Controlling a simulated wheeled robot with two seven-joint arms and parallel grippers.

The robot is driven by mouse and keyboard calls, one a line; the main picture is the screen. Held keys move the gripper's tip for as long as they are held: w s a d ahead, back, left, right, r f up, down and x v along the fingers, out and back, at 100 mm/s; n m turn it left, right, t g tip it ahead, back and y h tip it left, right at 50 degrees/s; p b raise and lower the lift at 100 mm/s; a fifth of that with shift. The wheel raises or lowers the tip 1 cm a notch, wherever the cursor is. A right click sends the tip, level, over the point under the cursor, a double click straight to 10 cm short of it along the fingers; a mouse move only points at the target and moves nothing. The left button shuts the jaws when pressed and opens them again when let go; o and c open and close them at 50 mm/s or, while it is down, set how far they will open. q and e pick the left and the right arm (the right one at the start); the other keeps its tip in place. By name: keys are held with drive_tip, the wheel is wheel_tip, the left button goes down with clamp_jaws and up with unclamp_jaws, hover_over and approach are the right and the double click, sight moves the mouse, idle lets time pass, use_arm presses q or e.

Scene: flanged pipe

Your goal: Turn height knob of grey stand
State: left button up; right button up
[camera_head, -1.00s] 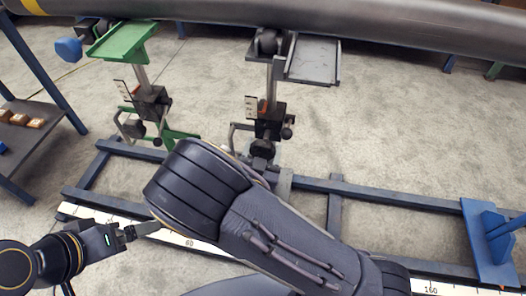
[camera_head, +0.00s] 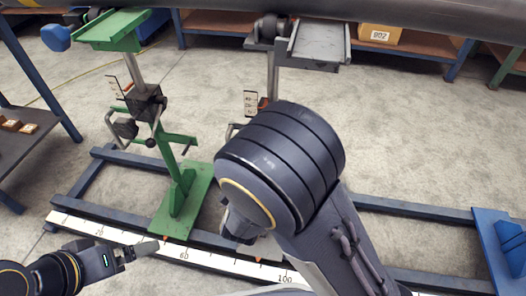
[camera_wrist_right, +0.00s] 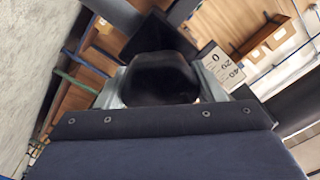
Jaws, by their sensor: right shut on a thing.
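The grey stand (camera_head: 272,78) is upright under the big pipe (camera_head: 400,14), with a grey tray (camera_head: 318,46) and a roller at its top. A small scale card (camera_head: 250,103) is beside its post. My right arm covers its lower part, the knob and the right gripper in the head view. In the right wrist view, a black knob (camera_wrist_right: 162,78) sits between the fingers of my right gripper (camera_wrist_right: 160,98), which is shut on it; the scale card also shows (camera_wrist_right: 222,66). My left gripper (camera_head: 147,248) is low at left, away from the stand; its finger gap cannot be made out.
A green stand (camera_head: 182,185) with a blue knob (camera_head: 56,38) is on the left. A blue floor frame (camera_head: 405,206) with a white ruler (camera_head: 205,259) runs across below. A table (camera_head: 30,150) is at far left, a blue bracket (camera_head: 500,250) at right.

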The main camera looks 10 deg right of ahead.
idle(0.4)
drive_tip(key=o, duration=1)
drive_tip(key=shift+s, duration=0.1)
drive_tip(key=p+v, duration=0.1)
drive_tip(key=v, duration=0.6)
drive_tip(key=shift+s+a, duration=0.15)
drive_tip(key=shift+s, duration=0.2)
